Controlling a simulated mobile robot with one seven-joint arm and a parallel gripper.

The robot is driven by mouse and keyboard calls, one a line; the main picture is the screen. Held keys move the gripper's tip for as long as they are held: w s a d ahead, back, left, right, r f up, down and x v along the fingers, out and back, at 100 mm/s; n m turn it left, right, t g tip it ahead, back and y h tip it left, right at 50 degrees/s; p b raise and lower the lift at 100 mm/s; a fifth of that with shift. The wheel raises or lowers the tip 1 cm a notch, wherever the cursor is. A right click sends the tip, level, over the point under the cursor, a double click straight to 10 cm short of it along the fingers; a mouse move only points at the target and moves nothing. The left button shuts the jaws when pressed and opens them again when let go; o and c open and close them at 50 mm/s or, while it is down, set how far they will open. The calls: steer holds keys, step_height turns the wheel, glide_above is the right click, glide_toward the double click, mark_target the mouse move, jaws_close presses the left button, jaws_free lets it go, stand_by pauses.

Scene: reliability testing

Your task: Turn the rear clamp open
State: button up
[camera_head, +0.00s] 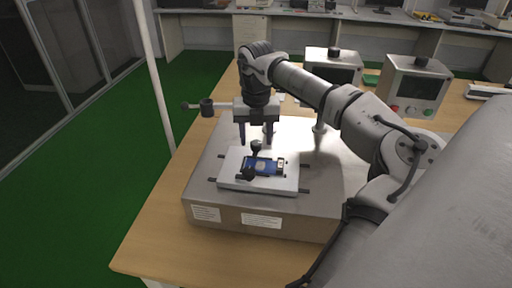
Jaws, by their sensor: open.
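The rear clamp (256,146) is a small black knob-like piece at the far edge of a white fixture plate (230,178). A blue phone-like device (262,166) lies on the plate. A second black clamp (248,174) sits at its near edge. My gripper (255,139) points down, with two dark fingers apart and nothing seen between them. In the picture it is just above the rear clamp; its exact depth and height relative to the clamp are hard to tell. Whether it touches the clamp cannot be told.
The plate sits on a grey test machine base (205,182) on a wooden table (160,232). A horizontal bar with a dark knob (207,107) shows left of my gripper. Two control boxes (414,86) (333,66) stand behind. Bare table lies at the front left.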

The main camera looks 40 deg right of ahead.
steer(key=shift+f, duration=0.55)
steer(key=c, duration=1)
steer(key=shift+o, duration=0.2)
